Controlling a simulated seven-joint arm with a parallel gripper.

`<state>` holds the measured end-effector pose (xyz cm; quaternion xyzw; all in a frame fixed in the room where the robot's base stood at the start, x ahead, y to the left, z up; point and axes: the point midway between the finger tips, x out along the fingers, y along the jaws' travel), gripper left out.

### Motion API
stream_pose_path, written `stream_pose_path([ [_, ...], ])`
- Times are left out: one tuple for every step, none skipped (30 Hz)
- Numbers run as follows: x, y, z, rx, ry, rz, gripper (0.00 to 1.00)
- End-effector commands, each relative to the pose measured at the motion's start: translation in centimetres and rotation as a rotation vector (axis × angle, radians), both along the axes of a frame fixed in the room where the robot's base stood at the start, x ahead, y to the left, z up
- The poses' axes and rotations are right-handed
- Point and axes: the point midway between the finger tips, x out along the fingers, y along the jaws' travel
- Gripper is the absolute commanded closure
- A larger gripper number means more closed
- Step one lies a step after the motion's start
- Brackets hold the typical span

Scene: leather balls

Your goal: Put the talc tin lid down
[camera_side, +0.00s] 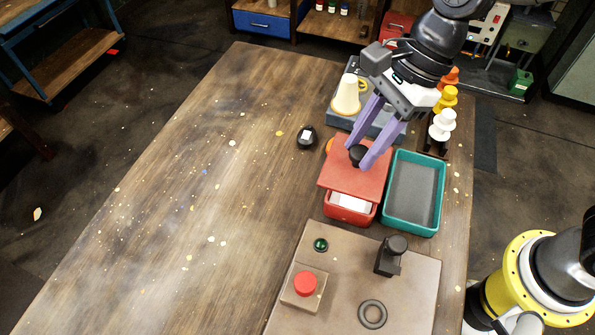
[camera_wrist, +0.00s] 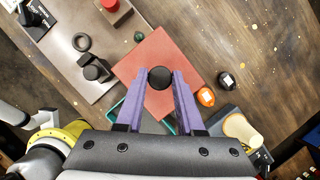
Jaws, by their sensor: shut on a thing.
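The talc tin lid is a flat red square plate (camera_side: 340,170) with a round black knob (camera_side: 356,155). My gripper (camera_side: 366,158) has purple fingers and is shut on the knob from both sides. In the wrist view the lid (camera_wrist: 145,62) spreads out beyond the fingertips (camera_wrist: 160,78), with the black knob (camera_wrist: 160,72) between them. The red tin (camera_side: 352,214) stands under the lid, and its front part shows with something white inside. The lid covers the back of the tin from view. I cannot tell whether the lid touches the tin.
A teal tray (camera_side: 440,195) with a grey floor stands close on the right. A brown board (camera_side: 340,290) with a red button (camera_side: 305,283) and a black post (camera_side: 390,255) lies in front. A dark object (camera_side: 307,137) and a cream cone (camera_side: 347,95) are behind. The left tabletop is clear.

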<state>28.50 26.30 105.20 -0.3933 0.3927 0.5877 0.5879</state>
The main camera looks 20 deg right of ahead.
Motion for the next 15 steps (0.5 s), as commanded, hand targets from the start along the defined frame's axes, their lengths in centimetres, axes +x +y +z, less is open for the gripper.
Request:
stream_pose_path([
  [0.8, 0.8, -0.7, -0.002, 0.004, 0.002, 1.00],
  [1.3, 1.3, -0.9, -0.002, 0.004, 0.002, 1.00],
  [2.0, 1.9, -1.3, -0.001, 0.003, 0.001, 1.00],
  [2.5, 2.4, -1.7, -0.002, 0.004, 0.002, 1.00],
  [3.0, 2.8, -1.9, -0.001, 0.003, 0.001, 1.00],
  [3.6, 3.4, -2.3, -0.001, 0.004, 0.001, 1.00],
  [4.1, 3.8, -2.6, -0.001, 0.003, 0.000, 1.00],
  [4.4, 4.1, -3.2, -0.002, 0.005, 0.000, 1.00],
  [4.8, 4.5, -4.0, -0.002, 0.005, -0.001, 1.00],
  [5.1, 4.8, -4.5, -0.002, 0.006, -0.001, 1.00],
  [5.4, 5.1, -5.0, -0.002, 0.005, -0.001, 1.00],
  [5.8, 5.4, -5.6, -0.002, 0.004, -0.001, 1.00],
  [6.0, 5.6, -6.0, -0.002, 0.004, 0.000, 1.00],
  [6.3, 5.8, -6.3, -0.001, 0.003, 0.000, 1.00],
  [6.5, 6.1, -6.7, -0.001, 0.002, 0.000, 1.00],
])
